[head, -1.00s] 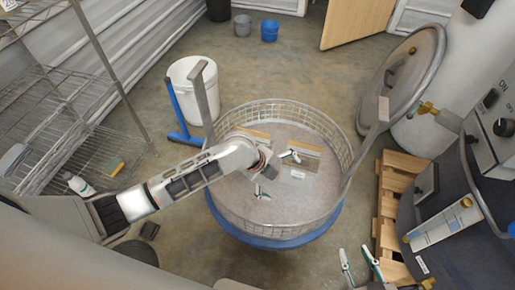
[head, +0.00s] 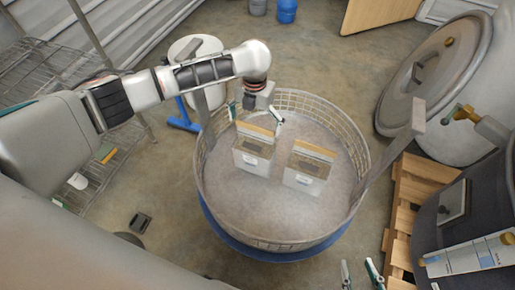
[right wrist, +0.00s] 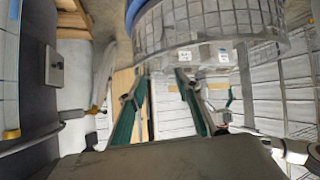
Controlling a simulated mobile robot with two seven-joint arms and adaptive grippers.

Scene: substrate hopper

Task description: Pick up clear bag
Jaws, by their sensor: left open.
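Two clear bags with brown contents, tan tops and white labels stand side by side in a round wire basket (head: 352,150). The left bag (head: 252,158) and the right bag (head: 304,178) are apart; their labelled sides also show in the right wrist view (right wrist: 186,56). My left gripper (head: 257,117) is open and empty at the far side of the left bag's top; I cannot tell whether it touches it. My right gripper (head: 359,273) is open and empty, low outside the basket at the front right; its spread green fingers show in the right wrist view (right wrist: 160,95).
A large grey vessel with an open round lid (head: 437,75) stands at the right, beside a wooden pallet (head: 408,190). A wire shelf (head: 95,175) is at the left. A white bucket (head: 190,47) is behind my left arm. The basket's front floor is clear.

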